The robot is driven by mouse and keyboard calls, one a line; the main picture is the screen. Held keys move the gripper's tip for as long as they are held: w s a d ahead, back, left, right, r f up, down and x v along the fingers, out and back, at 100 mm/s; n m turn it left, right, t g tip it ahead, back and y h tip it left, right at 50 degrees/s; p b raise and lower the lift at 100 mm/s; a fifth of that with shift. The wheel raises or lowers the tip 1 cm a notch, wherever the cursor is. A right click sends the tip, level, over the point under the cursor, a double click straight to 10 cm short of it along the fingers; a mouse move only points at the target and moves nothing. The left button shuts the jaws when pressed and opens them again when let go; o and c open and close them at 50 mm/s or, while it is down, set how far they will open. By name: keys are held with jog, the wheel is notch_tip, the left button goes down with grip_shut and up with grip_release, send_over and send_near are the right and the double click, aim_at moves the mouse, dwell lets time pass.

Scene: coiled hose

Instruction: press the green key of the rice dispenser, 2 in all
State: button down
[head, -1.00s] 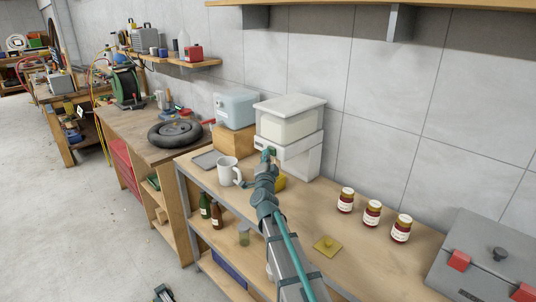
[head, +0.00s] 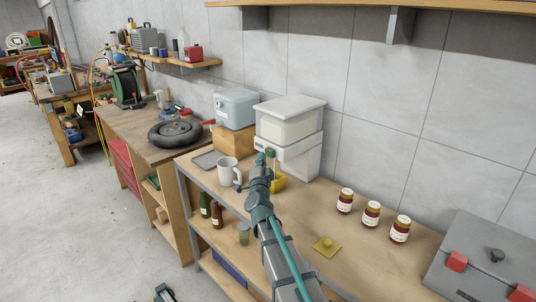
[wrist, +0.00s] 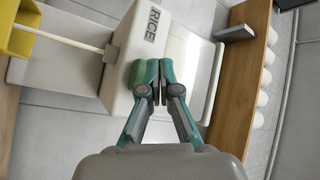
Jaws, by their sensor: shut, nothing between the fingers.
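The rice dispenser (head: 300,160) is a white box with a clear-sided hopper, standing on the bench against the wall. Its RICE label (wrist: 153,22) shows in the wrist view. The green key (head: 270,153) is on its front; in the wrist view the key (wrist: 132,82) shows beside my left finger, partly hidden. My gripper (head: 261,158) is shut and empty, its fingertips (wrist: 153,88) close to the key; contact cannot be told.
A white mug (head: 228,171) stands left of my arm. A wooden block bearing a blue-grey box (head: 235,108) is left of the dispenser.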

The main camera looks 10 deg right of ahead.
jog(key=a, duration=0.1)
jog(key=s+a+p, duration=0.2)
jog(key=a, duration=0.1)
jog(key=shift+s+a, duration=0.1)
jog(key=shift+s, duration=0.15)
dwell(0.3)
jog(key=shift+a+f, duration=0.1)
dwell(0.3)
